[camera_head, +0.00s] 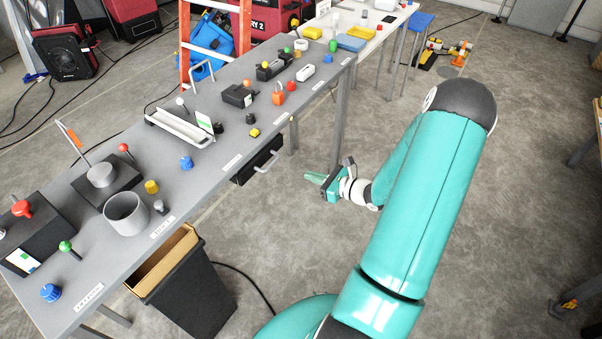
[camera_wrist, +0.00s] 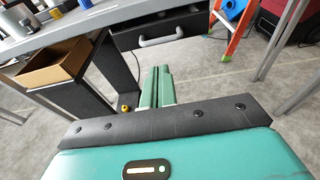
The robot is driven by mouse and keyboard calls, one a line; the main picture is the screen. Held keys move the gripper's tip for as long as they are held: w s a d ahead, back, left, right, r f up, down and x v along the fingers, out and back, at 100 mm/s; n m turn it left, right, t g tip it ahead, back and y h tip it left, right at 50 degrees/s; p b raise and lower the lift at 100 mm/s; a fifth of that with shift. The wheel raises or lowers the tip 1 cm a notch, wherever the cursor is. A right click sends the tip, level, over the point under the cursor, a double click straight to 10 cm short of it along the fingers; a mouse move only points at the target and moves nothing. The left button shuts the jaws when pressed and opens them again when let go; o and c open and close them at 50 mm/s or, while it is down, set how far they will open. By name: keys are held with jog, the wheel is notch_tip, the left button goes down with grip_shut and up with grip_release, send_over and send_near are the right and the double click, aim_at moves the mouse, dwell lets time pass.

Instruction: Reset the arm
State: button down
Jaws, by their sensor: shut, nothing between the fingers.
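My gripper (camera_head: 318,181) is at the end of my teal arm, in the middle of the head view. It is in the air to the right of the long grey workbench (camera_head: 215,165), apart from it. In the wrist view my gripper's two green fingers (camera_wrist: 158,88) lie side by side, shut and empty. Beyond the fingertips is the black drawer (camera_wrist: 160,30) with a handle under the bench. The same drawer shows in the head view (camera_head: 258,160).
A black bin (camera_head: 190,295) with a cardboard box (camera_head: 160,262) stands by the bench's near end. The bench holds a grey cup (camera_head: 126,213), knobs and small devices. An orange ladder (camera_head: 184,45) stands behind. Open concrete floor (camera_head: 520,190) lies to the right.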

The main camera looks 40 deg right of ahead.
jog(key=s+a+r+n+g+y, duration=0.2)
jog(key=a+r+n+g, duration=0.3)
jog(key=a+r+n, duration=0.4)
jog(key=s+a+r+n+g+y, duration=0.1)
jog(key=a+r+n+g, duration=0.5)
jog(key=a, duration=0.4)
jog(key=s+a+r+n+t+h, duration=0.1)
jog(key=s+a+r+n+h, duration=0.2)
jog(key=s+r+n, duration=0.3)
jog(key=s+a+r+n+t+h, duration=0.1)
jog(key=s+a+r+n+h, duration=0.3)
jog(key=r+n, duration=0.4)
jog(key=s+n+h, duration=0.1)
jog(key=s+n, duration=0.1)
jog(key=shift+s+a+r+n+h, duration=0.3)
jog(key=shift+s+r+n, duration=0.05)
jog(key=shift+s+n, duration=0.05)
